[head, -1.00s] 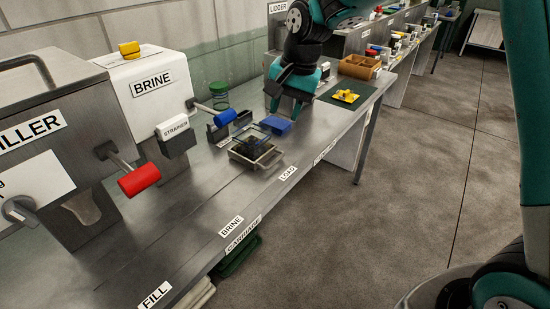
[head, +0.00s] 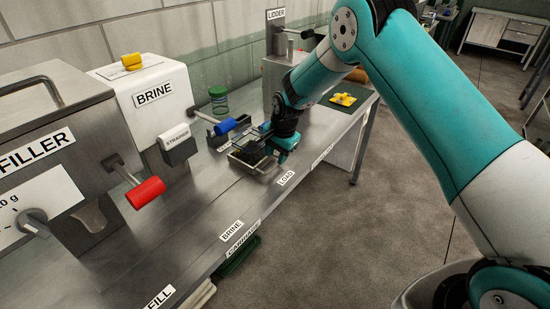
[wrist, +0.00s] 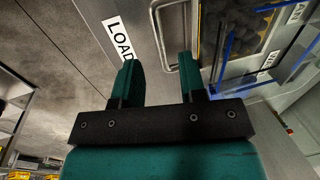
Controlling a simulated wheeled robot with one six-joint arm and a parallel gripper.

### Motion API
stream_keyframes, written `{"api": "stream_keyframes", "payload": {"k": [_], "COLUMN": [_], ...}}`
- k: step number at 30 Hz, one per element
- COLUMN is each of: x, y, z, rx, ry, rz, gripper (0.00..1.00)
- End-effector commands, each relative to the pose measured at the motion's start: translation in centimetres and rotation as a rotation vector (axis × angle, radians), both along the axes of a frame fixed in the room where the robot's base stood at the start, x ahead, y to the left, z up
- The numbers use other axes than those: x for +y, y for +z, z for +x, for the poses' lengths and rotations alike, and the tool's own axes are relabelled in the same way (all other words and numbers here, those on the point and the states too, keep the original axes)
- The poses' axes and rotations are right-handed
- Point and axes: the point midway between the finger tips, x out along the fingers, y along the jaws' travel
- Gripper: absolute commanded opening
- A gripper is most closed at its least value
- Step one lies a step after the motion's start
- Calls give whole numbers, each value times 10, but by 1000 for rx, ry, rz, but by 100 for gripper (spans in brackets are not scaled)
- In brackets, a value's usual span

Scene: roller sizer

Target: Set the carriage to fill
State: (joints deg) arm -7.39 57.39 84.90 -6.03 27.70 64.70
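The carriage (head: 242,163) is a small metal frame on the bench, level with the LOAD label (head: 286,178). In the wrist view the carriage's bent metal handle (wrist: 158,32) lies just beyond my fingertips, and dark pieces (wrist: 232,35) show behind it under a blue-edged frame. My gripper (wrist: 160,72) is open, with nothing seen between its fingers. In the head view my gripper (head: 283,150) is low at the right side of the carriage and hides part of it. The FILL label (head: 160,298) is at the bench's near front edge.
The BRINE label (head: 231,231) lies between FILL and LOAD. The bench strip along the front labels is clear.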

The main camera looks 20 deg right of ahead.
Motion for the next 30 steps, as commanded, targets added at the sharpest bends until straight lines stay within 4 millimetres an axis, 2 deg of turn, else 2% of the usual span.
{"api": "stream_keyframes", "payload": {"k": [3, 7, 18, 19, 23, 24, 30], "x": [3, 4, 5, 5, 5, 5, 5], "y": [-17, -31, -37, -37, -37, -37, -37], "z": [3, 5, 6, 6, 6, 6, 6], "rx": [1, 1, -1, -1, -1, -1, -1], "ry": [1, 1, 1, 1, 1, 1, 1], "rz": [0, 0, 0, 0, 0, 0, 0], "gripper": [38, 38, 38, 34, 4, 0, 0]}}
